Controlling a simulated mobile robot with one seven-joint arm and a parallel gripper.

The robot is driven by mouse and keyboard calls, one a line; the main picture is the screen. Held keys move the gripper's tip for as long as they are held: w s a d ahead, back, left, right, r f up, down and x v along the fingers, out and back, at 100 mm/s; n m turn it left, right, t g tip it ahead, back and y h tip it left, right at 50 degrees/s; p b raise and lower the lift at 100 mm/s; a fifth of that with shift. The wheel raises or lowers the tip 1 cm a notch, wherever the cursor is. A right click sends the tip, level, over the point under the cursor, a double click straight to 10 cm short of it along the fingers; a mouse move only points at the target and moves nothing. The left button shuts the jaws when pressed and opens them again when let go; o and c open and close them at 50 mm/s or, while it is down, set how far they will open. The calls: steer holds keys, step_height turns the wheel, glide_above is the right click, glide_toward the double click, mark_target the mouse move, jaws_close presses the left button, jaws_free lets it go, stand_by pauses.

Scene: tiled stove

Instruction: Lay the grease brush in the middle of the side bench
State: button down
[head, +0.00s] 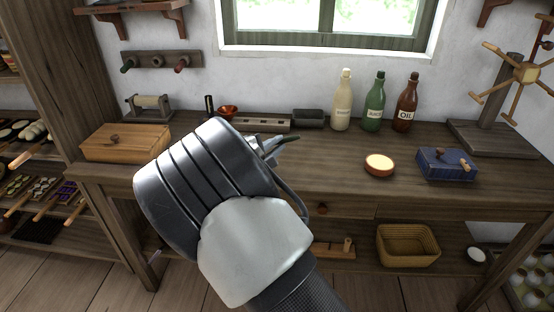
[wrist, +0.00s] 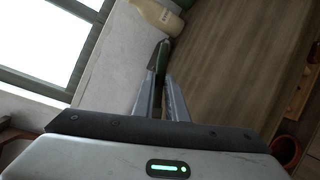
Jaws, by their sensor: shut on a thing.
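My gripper (wrist: 162,108) is shut on a slim dark green thing, taken as the grease brush (wrist: 160,56), which sticks out past the fingertips in the wrist view. Its tapered end (head: 289,139) shows just beyond my gripper (head: 268,148) in the head view. The rest of it is hidden by the fingers and my wrist, and I see no bristles. The side bench (head: 335,174) is the long wooden worktop under the window. My gripper is over its middle-left part. I cannot tell how high above the top the brush is.
Cream, green and brown bottles (head: 342,105) stand at the bench's back. A round pale-topped dish (head: 379,164) and blue box (head: 447,163) are on the right, a wooden box (head: 126,143) on the left. A red bowl (head: 228,112) is behind. Bare wood lies before the bottles.

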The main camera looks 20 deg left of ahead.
steer(key=shift+f+b, duration=0.45)
steer(key=shift+f, duration=1.45)
steer(key=shift+f, duration=0.2)
steer(key=c, duration=1.8)
jaws_free()
steer(key=shift+o, duration=0.2)
steer(key=shift+r, duration=0.15)
